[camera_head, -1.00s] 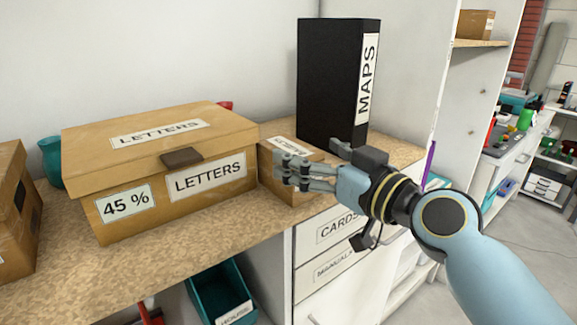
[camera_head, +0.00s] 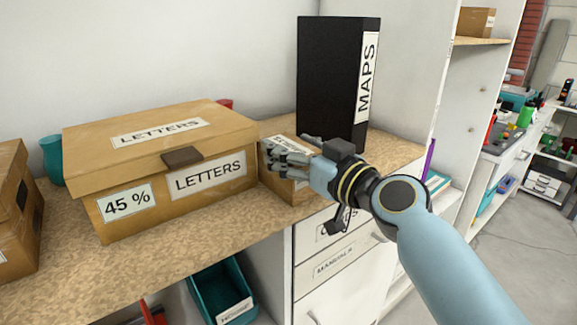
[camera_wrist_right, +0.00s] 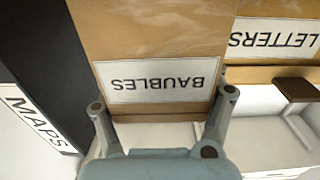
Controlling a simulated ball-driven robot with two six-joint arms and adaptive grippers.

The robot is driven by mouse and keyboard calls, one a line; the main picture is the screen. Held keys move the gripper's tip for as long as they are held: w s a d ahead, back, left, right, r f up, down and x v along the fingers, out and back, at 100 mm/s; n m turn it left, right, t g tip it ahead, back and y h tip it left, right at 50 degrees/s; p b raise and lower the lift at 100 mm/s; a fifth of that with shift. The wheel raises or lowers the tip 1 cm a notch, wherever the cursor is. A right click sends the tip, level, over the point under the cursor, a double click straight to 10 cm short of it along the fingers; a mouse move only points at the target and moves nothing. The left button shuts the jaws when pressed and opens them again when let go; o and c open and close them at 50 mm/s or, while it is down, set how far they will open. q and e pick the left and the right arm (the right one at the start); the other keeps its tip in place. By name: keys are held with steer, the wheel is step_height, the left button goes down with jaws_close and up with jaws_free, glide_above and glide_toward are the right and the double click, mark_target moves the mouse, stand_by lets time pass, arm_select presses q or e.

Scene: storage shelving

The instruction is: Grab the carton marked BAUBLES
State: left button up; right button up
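The small brown carton (camera_head: 272,182) stands on the counter between the large LETTERS box and the black MAPS binder. In the right wrist view its label reads BAUBLES upside down, and the carton (camera_wrist_right: 150,35) fills the upper middle. My right gripper (camera_head: 283,157) is in front of the carton and hides much of its label and front in the head view. In the wrist view the gripper (camera_wrist_right: 162,100) has its fingers spread apart, with the label between them. Whether they touch the carton cannot be told. My left gripper is not in view.
The LETTERS box (camera_head: 160,165) stands close on the carton's left, and the black MAPS binder (camera_head: 327,80) behind it to the right. A teal cup (camera_head: 51,160) is at the back left. Drawers (camera_head: 335,265) are below the counter. The counter's front strip is clear.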

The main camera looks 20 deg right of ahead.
steer(key=c, duration=0.5)
steer(key=shift+o, duration=0.2)
steer(key=shift+r, duration=0.1)
steer(key=shift+r, duration=0.1)
